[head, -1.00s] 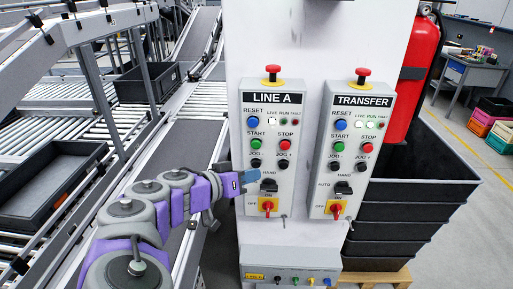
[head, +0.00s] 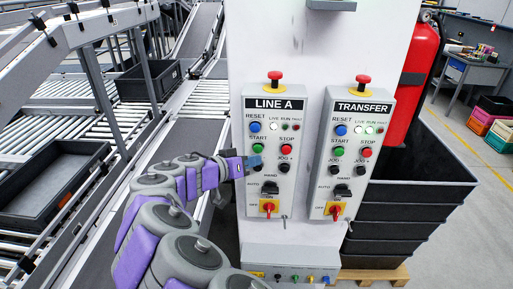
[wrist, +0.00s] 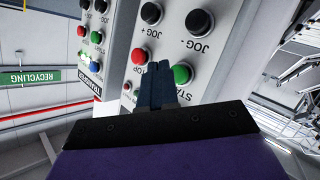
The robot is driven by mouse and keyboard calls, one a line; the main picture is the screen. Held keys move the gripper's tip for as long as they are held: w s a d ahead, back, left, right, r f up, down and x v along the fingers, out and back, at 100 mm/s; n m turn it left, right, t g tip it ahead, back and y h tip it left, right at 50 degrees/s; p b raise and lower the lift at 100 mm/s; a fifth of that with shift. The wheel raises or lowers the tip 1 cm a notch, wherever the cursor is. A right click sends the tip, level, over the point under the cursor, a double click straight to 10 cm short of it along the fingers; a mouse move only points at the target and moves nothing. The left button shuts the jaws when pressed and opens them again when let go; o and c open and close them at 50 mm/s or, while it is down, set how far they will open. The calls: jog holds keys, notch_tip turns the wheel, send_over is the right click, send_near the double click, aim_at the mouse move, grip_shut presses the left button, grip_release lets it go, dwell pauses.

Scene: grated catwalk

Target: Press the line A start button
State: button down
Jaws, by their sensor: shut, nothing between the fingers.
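The LINE A panel (head: 249,190) is a grey box on the white column. Its green start button (head: 256,149) is in the left column, beside the red stop button (head: 287,149). My gripper (head: 255,161) is shut and empty, its blue-grey fingertips just below the start button in the head view, covering the left jog button. In the upside-down wrist view, the fingertips (wrist: 158,68) appear between the green start button (wrist: 182,73) and the red stop button (wrist: 139,56). They partly cover the START label. I cannot tell whether they touch the panel.
The similar TRANSFER panel (head: 319,195) is mounted to the right. A red emergency stop (head: 274,75) tops the LINE A panel; a rotary switch (head: 268,207) sits low on it. Black stacked bins (head: 400,228) stand right, conveyors left.

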aim_at(261, 151)
jog(key=shift+w+d, duration=0.15)
jog(key=shift+w, duration=0.4)
jog(key=shift+w, duration=0.15)
dwell(1.6)
jog(key=shift+w+b, duration=0.25)
jog(key=shift+b, duration=0.1)
jog(key=shift+r, duration=0.1)
jog(key=shift+w+d, duration=0.1)
jog(key=shift+w, duration=0.65)
dwell(0.9)
jog(key=shift+s, duration=0.1)
jog(key=shift+s+b, duration=0.9)
jog(key=shift+s, duration=0.2)
